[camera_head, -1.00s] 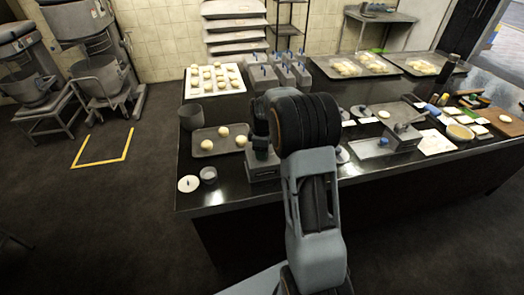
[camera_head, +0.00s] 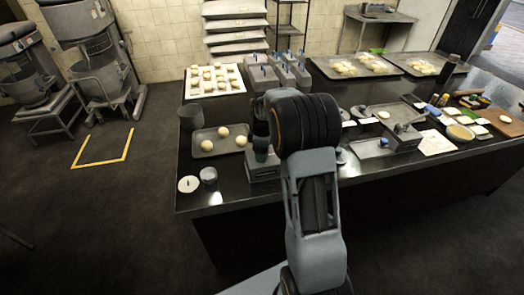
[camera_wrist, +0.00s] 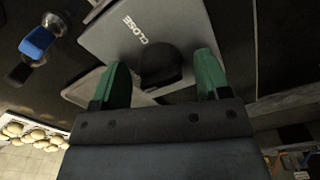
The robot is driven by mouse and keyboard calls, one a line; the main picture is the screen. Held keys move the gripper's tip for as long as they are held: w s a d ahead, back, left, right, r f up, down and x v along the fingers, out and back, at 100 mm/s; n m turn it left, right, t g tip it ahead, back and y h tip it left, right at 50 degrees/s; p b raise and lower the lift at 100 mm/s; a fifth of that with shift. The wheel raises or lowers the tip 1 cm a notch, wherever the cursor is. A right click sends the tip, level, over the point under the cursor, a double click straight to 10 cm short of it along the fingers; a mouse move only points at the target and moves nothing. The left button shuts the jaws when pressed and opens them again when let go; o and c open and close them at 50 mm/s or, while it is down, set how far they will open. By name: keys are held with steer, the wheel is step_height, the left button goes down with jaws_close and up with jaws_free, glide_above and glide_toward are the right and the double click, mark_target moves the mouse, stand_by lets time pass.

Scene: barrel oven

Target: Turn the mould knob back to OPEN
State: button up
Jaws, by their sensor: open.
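The grey mould (camera_head: 264,173) stands near the front left edge of the dark worktable, partly hidden by my arm. In the wrist view its grey top plate (camera_wrist: 187,22) bears the word CLOSE. A dark rounded shape (camera_wrist: 160,68) lies beside that word, between my fingers in the picture; I cannot tell whether it is the knob or a shadow. No OPEN mark shows. My gripper (camera_wrist: 166,75) has green fingers, spread apart with nothing clamped between them. In the head view my gripper (camera_head: 261,150) is over the mould, mostly hidden by the wrist; contact cannot be told.
A tray (camera_head: 207,149) with dough balls lies left of the mould. A white disc (camera_head: 188,184) and a small grey cup (camera_head: 209,175) stand at the front left corner. Several grey boxes with blue handles (camera_head: 262,78) stand behind. A blue-topped object (camera_wrist: 38,42) shows in the wrist view.

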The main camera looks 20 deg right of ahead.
step_height(320, 180, up, 14)
stand_by(0.7)
steer(key=shift+f, duration=0.1)
stand_by(0.3)
